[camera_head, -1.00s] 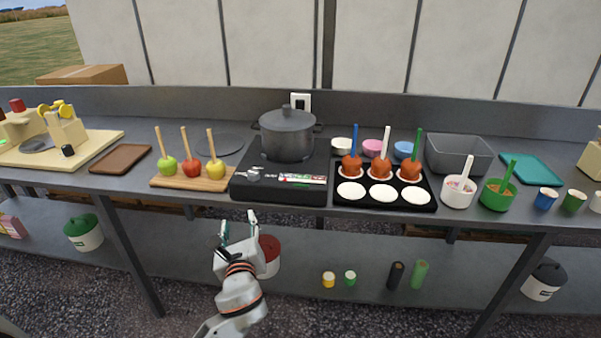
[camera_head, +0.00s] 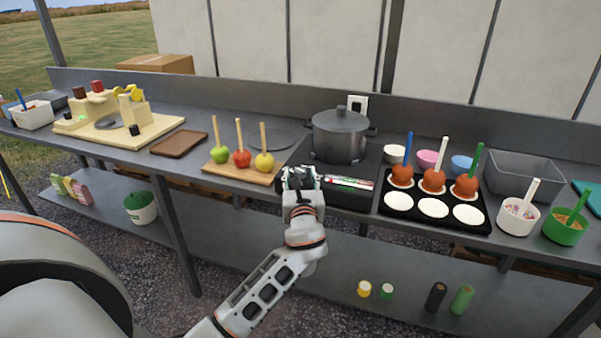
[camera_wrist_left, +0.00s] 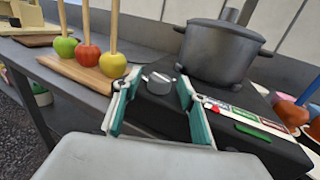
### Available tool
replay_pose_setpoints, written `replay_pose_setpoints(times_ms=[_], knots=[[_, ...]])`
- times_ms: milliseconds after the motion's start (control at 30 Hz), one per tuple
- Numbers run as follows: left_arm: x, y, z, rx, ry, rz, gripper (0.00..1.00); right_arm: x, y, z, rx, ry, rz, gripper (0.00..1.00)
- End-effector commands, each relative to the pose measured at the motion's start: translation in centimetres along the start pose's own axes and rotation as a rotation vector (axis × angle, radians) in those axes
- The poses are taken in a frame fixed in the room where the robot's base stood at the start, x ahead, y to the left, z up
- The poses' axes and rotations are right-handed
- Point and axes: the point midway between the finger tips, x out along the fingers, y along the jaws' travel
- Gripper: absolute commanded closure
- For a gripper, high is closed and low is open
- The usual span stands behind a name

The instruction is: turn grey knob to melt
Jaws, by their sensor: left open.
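The grey knob (camera_wrist_left: 158,82) is on the front of the black cooker (camera_wrist_left: 245,158). In the left wrist view it shows between the two fingers of my open left gripper (camera_wrist_left: 155,115), a little beyond their tips or level with them. In the head view my left gripper (camera_head: 298,178) is at the cooker's front left and hides the knob. A label strip (camera_head: 348,182) with green, white and red fields lies right of the knob. A grey lidded pot (camera_head: 339,138) stands on the cooker. My right gripper is not in view.
Left of the cooker, a wooden board (camera_head: 222,171) holds three apples on sticks. Right of it, a black tray (camera_head: 448,232) holds three coated apples and white discs. Pastel bowls (camera_head: 428,158) stand behind that tray. The space before the counter is clear.

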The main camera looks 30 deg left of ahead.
Motion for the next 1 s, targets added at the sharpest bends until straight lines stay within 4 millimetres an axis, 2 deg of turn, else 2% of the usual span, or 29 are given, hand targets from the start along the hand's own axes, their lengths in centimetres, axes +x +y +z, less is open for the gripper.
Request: replay_pose_setpoints(times_ms=[200, 533, 667, 700, 1000], knots=[[1.9, 0.0, -0.1, 0.001, 0.0, 0.0, 0.58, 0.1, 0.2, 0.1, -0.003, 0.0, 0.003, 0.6], [2.1, 0.0, 0.0, -0.001, 0.0, -0.001, 0.58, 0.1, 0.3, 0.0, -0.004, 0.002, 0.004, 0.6], [2.1, 0.0, 0.0, -0.001, 0.0, -0.001, 0.92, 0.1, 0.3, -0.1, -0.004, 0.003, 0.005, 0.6], [2.1, 0.0, 0.0, -0.001, 0.001, -0.001, 0.97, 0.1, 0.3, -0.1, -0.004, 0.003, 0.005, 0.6], [2.1, 0.0, 0.2, -0.001, 0.0, -0.021, 0.97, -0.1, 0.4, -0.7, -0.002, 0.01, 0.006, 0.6]])
